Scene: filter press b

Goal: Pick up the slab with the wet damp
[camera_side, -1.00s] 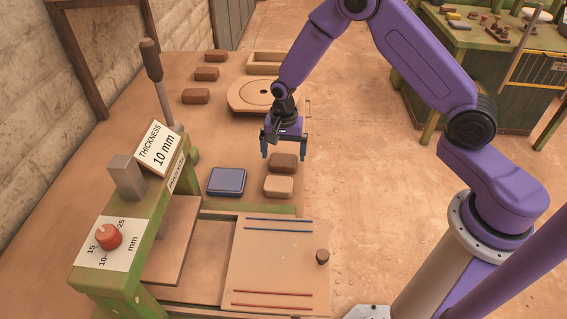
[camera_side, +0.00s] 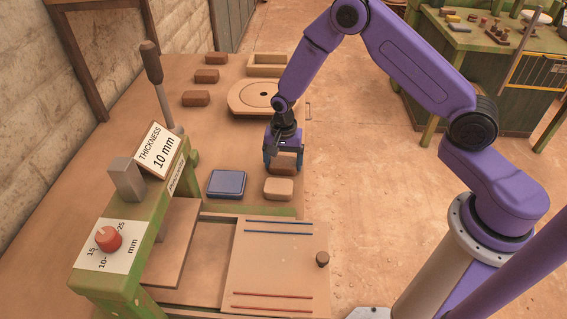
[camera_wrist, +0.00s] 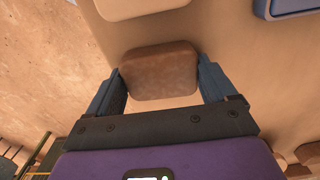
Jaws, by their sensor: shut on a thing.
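A dark brown slab (camera_side: 284,163) with rounded corners lies on the table, at its right edge, in the side view. My gripper (camera_side: 284,160) is lowered over it, with one finger on each side, and is shut on it. In the wrist view the brown slab (camera_wrist: 160,72) sits between the two fingers, its surface a mottled darker brown. A paler tan slab (camera_side: 279,188) lies just in front of it, apart from the gripper; part of it shows at the top of the wrist view (camera_wrist: 140,6).
A blue-rimmed pad (camera_side: 227,184) lies left of the pale slab. Several brown blocks (camera_side: 196,98) lie at the back left, near a round wooden disc (camera_side: 250,97). The green press (camera_side: 150,225) has a red knob (camera_side: 108,239) and a "THICKNESS 10 mm" sign (camera_side: 162,148).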

